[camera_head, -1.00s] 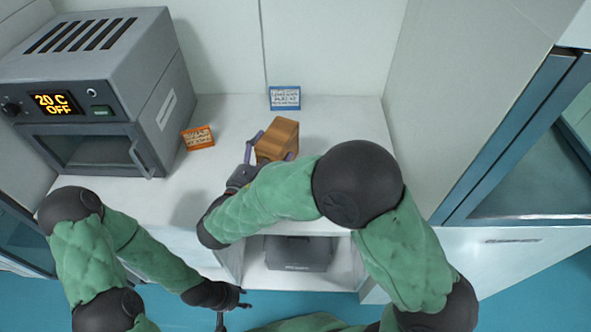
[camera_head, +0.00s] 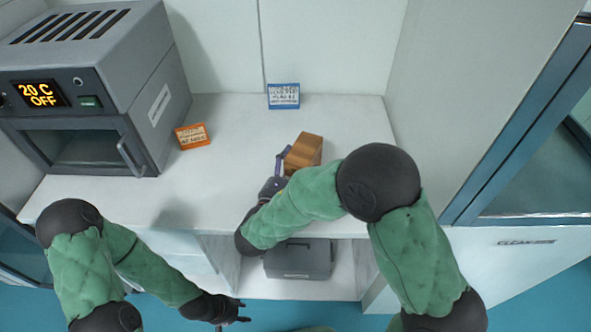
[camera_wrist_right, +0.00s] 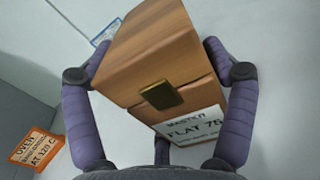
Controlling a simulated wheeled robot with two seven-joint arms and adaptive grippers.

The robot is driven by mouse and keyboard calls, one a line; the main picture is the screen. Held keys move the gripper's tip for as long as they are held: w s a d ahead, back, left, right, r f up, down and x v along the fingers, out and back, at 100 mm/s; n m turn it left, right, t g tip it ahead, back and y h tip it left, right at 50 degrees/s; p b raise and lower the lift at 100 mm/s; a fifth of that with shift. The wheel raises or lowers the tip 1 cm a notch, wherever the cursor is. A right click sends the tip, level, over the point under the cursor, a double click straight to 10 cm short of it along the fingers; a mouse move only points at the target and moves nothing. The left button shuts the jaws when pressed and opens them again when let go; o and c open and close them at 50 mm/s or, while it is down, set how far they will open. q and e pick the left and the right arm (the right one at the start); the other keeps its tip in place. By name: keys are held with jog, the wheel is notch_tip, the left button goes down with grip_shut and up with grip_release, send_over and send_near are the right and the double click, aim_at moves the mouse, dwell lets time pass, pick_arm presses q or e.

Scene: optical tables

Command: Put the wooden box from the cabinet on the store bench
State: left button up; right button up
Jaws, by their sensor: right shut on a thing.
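The wooden box (camera_head: 304,150) is over the white bench top (camera_head: 235,125), toward its right side. In the right wrist view the box (camera_wrist_right: 155,55) has a brass clasp and a white label reading "FLAT". My right gripper (camera_head: 284,164) is shut on the box; in the right wrist view its purple fingers (camera_wrist_right: 160,80) lie on either side of it. I cannot tell whether the box touches the bench. My left gripper (camera_head: 232,313) hangs low in front of the bench, away from the box; its fingers are too small to judge.
A grey oven (camera_head: 90,85) reading "20 C OFF" stands at the left. An orange sign (camera_head: 192,136) and a blue sign (camera_head: 283,96) stand on the bench. A grey case (camera_head: 298,260) sits in the open shelf below. A glass-doored cabinet (camera_head: 535,160) is at the right.

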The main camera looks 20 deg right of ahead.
dwell(0.3)
jog(key=shift+f, duration=0.2)
jog(key=o, duration=1.4)
jog(key=shift+o, duration=0.2)
jog(key=shift+r, duration=0.1)
jog(key=shift+s+a, duration=0.2)
jog(key=p+v, duration=0.3)
jog(key=v, duration=0.7)
jog(key=shift+r, duration=0.1)
jog(key=shift+s+a+p, duration=0.3)
jog(key=shift+s+a, duration=0.1)
jog(key=shift+s, duration=0.2)
